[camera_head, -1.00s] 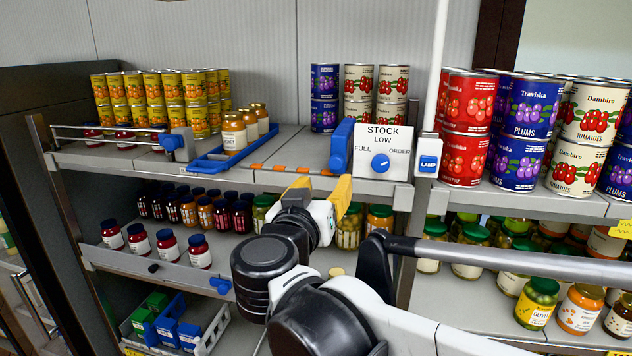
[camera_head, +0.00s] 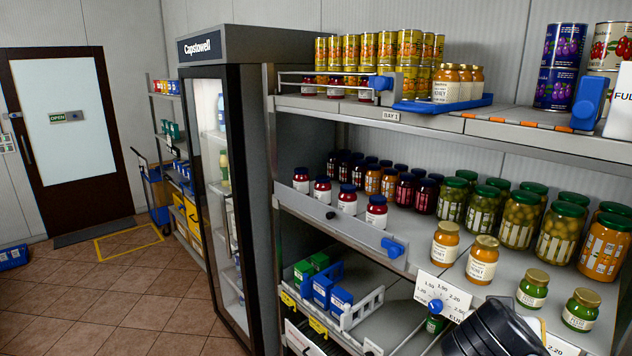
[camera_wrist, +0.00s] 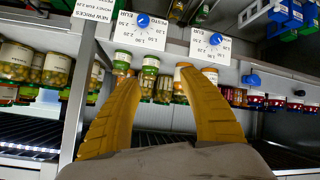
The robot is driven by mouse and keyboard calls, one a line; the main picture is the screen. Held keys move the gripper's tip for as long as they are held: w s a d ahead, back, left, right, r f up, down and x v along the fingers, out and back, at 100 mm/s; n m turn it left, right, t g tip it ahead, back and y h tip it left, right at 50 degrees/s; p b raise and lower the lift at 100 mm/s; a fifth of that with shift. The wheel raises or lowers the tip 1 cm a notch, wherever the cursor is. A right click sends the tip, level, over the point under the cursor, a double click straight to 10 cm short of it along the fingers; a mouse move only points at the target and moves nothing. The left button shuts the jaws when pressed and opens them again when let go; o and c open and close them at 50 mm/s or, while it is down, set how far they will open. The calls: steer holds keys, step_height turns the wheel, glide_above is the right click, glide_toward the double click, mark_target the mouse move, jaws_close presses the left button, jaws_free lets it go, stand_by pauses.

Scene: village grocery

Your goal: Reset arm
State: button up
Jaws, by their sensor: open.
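My gripper (camera_wrist: 160,110) shows in the wrist view with its two yellow fingers wide apart and nothing between them. Jars on a shelf appear beyond the fingertips, and I see no contact with them. In the head view only a dark part of my arm shows at the bottom right; the fingers are out of that view.
The shelf unit holds honey jars (camera_head: 480,259), pickle jars (camera_head: 519,222) and yellow cans (camera_head: 387,47). A price dial card (camera_head: 442,297) hangs at the shelf front. A glass-door fridge (camera_head: 222,170) stands left of it. Tiled floor (camera_head: 150,290) is open at the left.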

steer(key=s+a+f+n+y+b, duration=0.1)
steer(key=a+f+b, duration=0.3)
steer(key=f, duration=0.6)
steer(key=s+a+f+n+y+b, duration=0.1)
steer(key=a+f+y+b, duration=0.3)
steer(key=f+b, duration=0.4)
steer(key=s+a+f+n+y+b, duration=0.1)
steer(key=a+f+n+y+b, duration=0.2)
steer(key=a+f+b, duration=0.3)
step_height(320, 180, down, 6)
steer(key=shift+a+r+g+b, duration=0.1)
steer(key=shift+a+g+b, duration=0.1)
steer(key=shift+g+b, duration=0.15)
